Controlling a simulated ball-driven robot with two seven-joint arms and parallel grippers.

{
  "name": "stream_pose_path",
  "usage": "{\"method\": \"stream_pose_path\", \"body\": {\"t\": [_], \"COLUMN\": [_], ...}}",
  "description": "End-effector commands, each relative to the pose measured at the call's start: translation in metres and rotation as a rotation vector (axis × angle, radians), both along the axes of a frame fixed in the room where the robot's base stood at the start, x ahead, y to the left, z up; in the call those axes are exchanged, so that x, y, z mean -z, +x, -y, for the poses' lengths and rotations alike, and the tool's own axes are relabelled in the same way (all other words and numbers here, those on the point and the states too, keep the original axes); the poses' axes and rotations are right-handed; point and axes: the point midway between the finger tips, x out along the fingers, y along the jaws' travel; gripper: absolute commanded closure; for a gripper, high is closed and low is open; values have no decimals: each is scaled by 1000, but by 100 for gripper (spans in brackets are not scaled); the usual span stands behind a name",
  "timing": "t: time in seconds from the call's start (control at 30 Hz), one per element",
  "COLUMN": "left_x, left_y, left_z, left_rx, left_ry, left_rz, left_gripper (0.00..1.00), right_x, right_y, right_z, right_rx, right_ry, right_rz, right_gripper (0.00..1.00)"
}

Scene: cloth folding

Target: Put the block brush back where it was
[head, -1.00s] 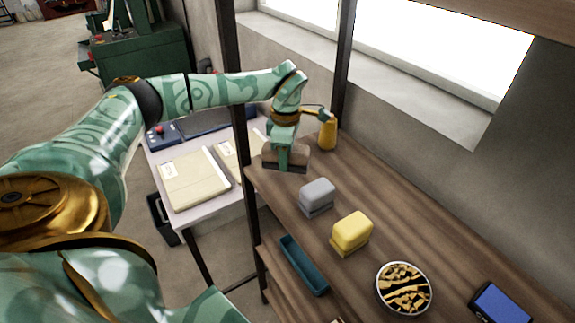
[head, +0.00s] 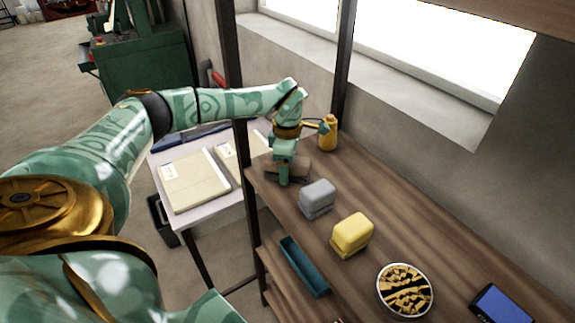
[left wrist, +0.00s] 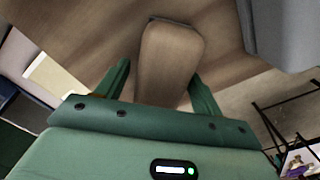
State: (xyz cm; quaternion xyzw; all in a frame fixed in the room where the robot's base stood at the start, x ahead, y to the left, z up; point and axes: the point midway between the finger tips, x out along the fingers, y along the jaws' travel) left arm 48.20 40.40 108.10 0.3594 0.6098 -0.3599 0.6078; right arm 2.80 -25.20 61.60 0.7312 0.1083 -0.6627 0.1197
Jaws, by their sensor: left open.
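The block brush, a brown wooden block (head: 302,167), lies on the wooden shelf (head: 385,195) at its left end. In the left wrist view the fingers of my left gripper (left wrist: 160,78) are spread, one on each side of the block, with gaps showing. My right gripper is not in view.
A grey block (head: 318,197) and a yellow block (head: 352,233) sit close by on the right. A yellow bottle (head: 329,133) stands behind the gripper. A bowl of pieces (head: 404,290) and a dark device (head: 502,306) are farther right. A dark post (head: 240,150) rises at the left edge.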

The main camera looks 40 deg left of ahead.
Motion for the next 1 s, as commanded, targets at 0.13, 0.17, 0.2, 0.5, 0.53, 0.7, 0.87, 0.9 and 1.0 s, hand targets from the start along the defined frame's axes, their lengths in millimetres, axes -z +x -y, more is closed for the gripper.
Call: {"method": "stream_pose_path", "body": {"t": [0.13, 0.17, 0.2, 0.5, 0.53, 0.7, 0.87, 0.9, 1.0], "left_x": [-23, -30, -40, -103, -107, -118, -118, -118, -118], "left_y": [1, 1, 1, 1, 1, 1, 0, 0, 1], "left_z": [-1, -1, -1, 0, 0, 0, 0, 0, 0], "left_rx": [0, 0, 0, 0, 0, 0, 0, 0, 0], "left_ry": [0, 0, 1, 1, 1, 0, 0, -1, 0], "left_rz": [4, 4, 5, 3, 3, 1, 1, 0, 0], "left_gripper": [33, 33, 33, 33, 33, 33, 33, 33, 33], "right_x": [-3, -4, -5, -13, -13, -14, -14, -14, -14], "right_y": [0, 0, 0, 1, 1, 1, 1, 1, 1], "right_z": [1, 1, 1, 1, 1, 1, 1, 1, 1], "right_rx": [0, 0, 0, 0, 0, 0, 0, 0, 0], "right_ry": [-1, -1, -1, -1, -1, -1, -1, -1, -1], "right_rz": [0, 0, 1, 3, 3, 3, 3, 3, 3], "right_gripper": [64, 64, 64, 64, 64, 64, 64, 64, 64]}}
